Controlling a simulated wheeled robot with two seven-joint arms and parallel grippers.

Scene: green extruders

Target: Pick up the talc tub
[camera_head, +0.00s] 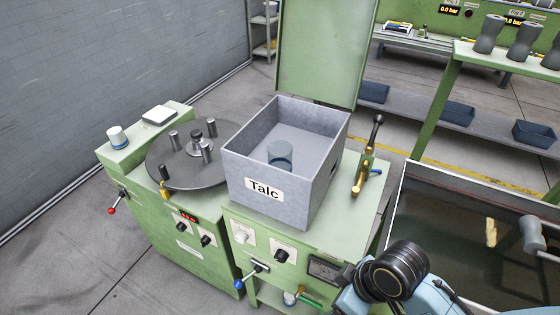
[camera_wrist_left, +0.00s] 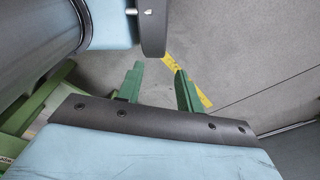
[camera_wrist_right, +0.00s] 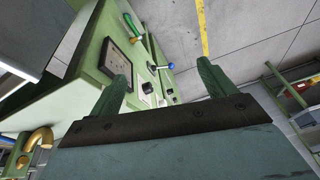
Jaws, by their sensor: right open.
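The talc tub (camera_head: 317,181) is a grey open-topped box with a white "Talc" label on its front. It stands upright on the green machine top in the middle of the head view. Neither gripper is seen touching the tub.
A dark turntable (camera_head: 190,175) with several pegs is left of the tub. A raised green panel (camera_head: 322,50) stands behind it. A brass-and-black lever (camera_head: 365,165) is close on its right. A dark glass-like tank (camera_head: 460,235) lies further right. A green rack (camera_head: 440,95) holds grey parts.

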